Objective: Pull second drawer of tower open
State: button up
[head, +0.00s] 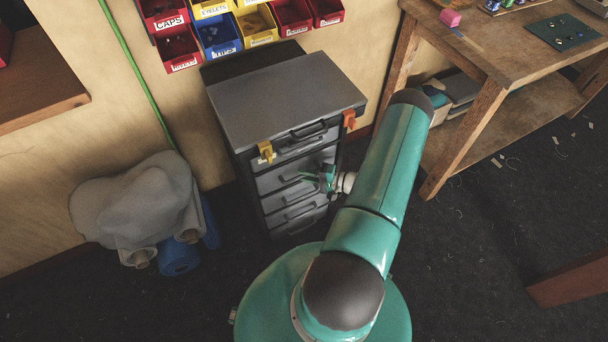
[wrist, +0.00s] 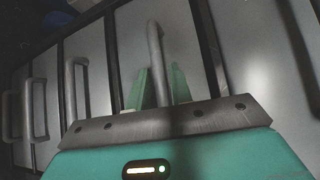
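The drawer tower (head: 285,95) stands against the wall with a grey lid and a stack of grey-fronted drawers. The drawers look shut, their fronts about flush. The second drawer (head: 272,182) is below the top one, partly covered by my gripper (head: 318,178). In the wrist view the tower appears sideways, and a grey bar handle (wrist: 155,48) runs between the two green fingers of my gripper (wrist: 160,85). The fingers are apart, one on each side of the handle, with a small gap visible. The handle's lower end is hidden behind the gripper body.
An orange latch (head: 349,119) and a yellow latch (head: 265,151) sit at the lid's front edge. Covered canvas rolls (head: 140,210) lie left of the tower. A wooden workbench (head: 490,45) stands to the right. Dark floor in front is mostly clear.

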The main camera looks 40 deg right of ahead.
jog(key=shift+w+a+f, duration=0.1)
jog(key=shift+w+a, duration=0.1)
jog(key=shift+w, duration=0.15)
grip_shut()
jog(key=shift+s, duration=0.15)
jog(key=s+a, duration=0.3)
jog(key=s, duration=0.7)
jog(key=s+a, duration=0.3)
jog(key=s, duration=0.7)
jog(key=shift+s, duration=0.4)
jog(key=shift+a, duration=0.1)
